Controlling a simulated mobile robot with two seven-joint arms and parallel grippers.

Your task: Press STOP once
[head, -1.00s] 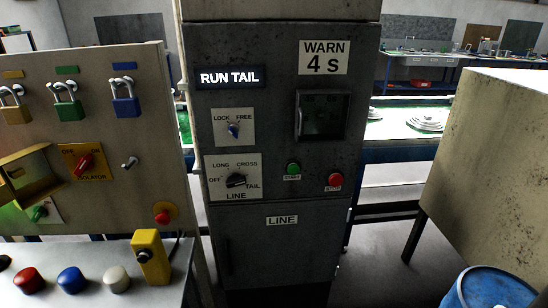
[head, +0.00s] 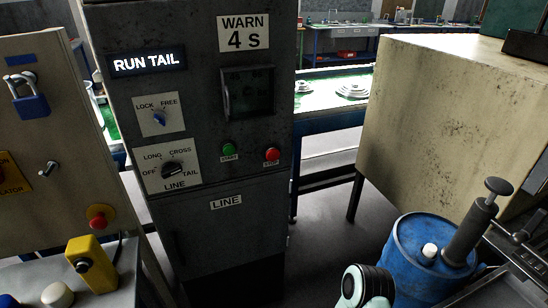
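The red STOP button (head: 272,154) sticks out from the front of the dark grey LINE cabinet (head: 240,245), low on the right of its face. Its small label below it is partly legible. The green START button (head: 229,148) is just to its left. The lit display (head: 147,62) reads RUN TAIL. The line selector knob (head: 173,169) is below a lock/free knob (head: 159,118). Neither of my grippers shows in the head view. Nothing covers or touches the STOP button.
A panel with a blue padlock (head: 29,104) and another red button (head: 101,216) stands at left. A yellow box (head: 92,265) is on the bench below. A beige cabinet (head: 440,130) and a blue drum (head: 415,262) are at right. Floor shows between cabinet and drum.

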